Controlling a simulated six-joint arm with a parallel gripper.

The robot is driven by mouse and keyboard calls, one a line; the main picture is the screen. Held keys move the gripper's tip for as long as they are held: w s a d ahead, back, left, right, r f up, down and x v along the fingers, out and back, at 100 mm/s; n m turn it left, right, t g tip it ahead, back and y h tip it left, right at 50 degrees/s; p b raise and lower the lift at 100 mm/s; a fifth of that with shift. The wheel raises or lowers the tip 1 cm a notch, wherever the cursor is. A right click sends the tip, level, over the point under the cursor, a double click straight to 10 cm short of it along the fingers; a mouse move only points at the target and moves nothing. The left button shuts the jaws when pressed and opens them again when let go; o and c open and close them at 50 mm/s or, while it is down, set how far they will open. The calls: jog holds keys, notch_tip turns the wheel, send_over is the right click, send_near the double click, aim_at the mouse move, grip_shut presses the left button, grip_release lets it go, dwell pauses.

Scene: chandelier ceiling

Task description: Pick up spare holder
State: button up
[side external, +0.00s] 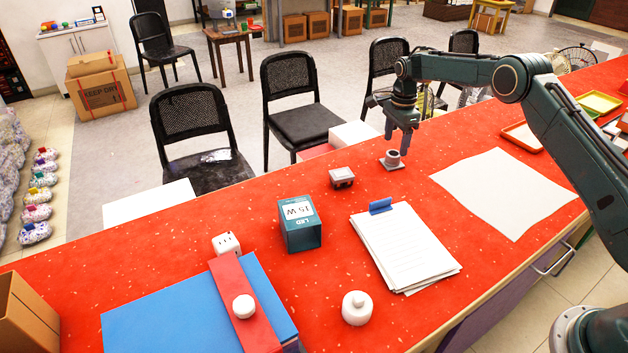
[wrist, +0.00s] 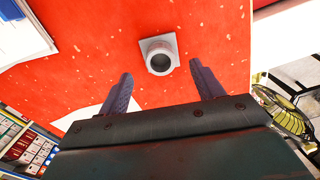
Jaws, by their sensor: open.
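The spare holder looks to be the small grey piece with a round dark-mouthed socket on a square base (side external: 392,159). It stands upright on the red counter near the back edge. In the wrist view the holder (wrist: 160,58) shows from above, ahead of the fingertips and roughly between them. My gripper (side external: 399,145) points down just above and behind the holder in the side view. Its two fingers are apart with nothing between them, and they also show in the wrist view (wrist: 163,80). I cannot tell whether a finger touches the holder.
A grey square piece (side external: 342,178), a teal LED box (side external: 300,228), a stack of paper (side external: 405,248) with a blue clip and a white round item (side external: 357,308) lie on the counter (side external: 160,258). A white sheet (side external: 505,192) lies right of the holder. Chairs stand behind.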

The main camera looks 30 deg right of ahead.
aim_at(394, 154)
jog(key=shift+f, duration=2.65)
jog(key=c, duration=1.1)
